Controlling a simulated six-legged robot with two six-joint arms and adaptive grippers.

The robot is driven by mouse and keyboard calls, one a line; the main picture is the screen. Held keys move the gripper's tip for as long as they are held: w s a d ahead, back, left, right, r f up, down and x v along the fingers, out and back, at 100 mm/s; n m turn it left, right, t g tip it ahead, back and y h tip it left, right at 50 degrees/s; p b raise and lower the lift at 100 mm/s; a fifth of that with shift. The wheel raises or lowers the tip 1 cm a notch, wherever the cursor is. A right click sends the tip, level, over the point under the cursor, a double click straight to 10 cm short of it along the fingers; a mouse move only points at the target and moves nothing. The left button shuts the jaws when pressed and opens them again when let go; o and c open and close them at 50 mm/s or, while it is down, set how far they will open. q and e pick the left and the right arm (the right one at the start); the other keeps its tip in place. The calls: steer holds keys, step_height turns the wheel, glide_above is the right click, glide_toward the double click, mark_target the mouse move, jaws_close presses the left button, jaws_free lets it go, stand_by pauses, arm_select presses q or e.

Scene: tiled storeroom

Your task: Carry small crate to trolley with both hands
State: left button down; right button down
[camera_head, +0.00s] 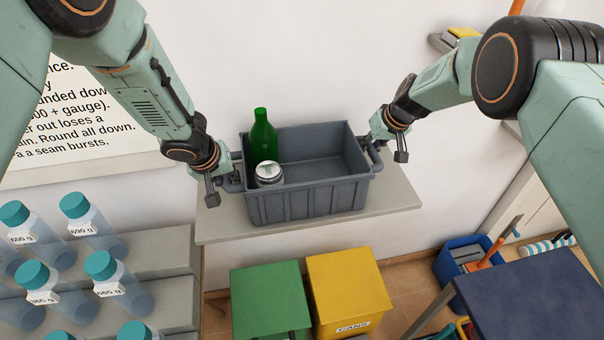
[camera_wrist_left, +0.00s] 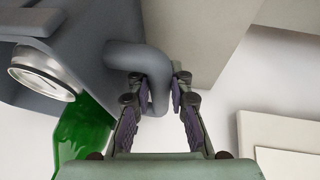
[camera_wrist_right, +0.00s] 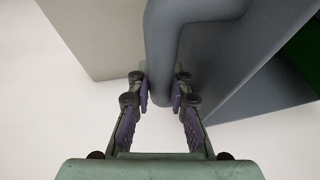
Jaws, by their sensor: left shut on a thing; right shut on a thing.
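The small grey crate (camera_head: 310,200) is at the pale wall shelf (camera_head: 225,220), upright; I cannot tell whether it rests on it or is just above. A green bottle (camera_head: 264,138) and a can with a pale lid (camera_head: 268,174) stand in its left part. My left gripper (camera_head: 232,178) is shut on the crate's left handle, which shows between the fingers in the left wrist view (camera_wrist_left: 158,80). My right gripper (camera_head: 377,145) is shut on the right handle, also seen in the right wrist view (camera_wrist_right: 165,60). No trolley is clearly identifiable; a dark blue top (camera_head: 540,300) stands at the lower right.
A green bin (camera_head: 270,300) and a yellow bin (camera_head: 345,285) stand below the shelf. Several capped bottles (camera_head: 90,225) stand on grey steps at the left. A blue box (camera_head: 455,265) with tools is on the floor at the right. A printed sign hangs on the left wall.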

steer(key=shift+r, duration=0.15)
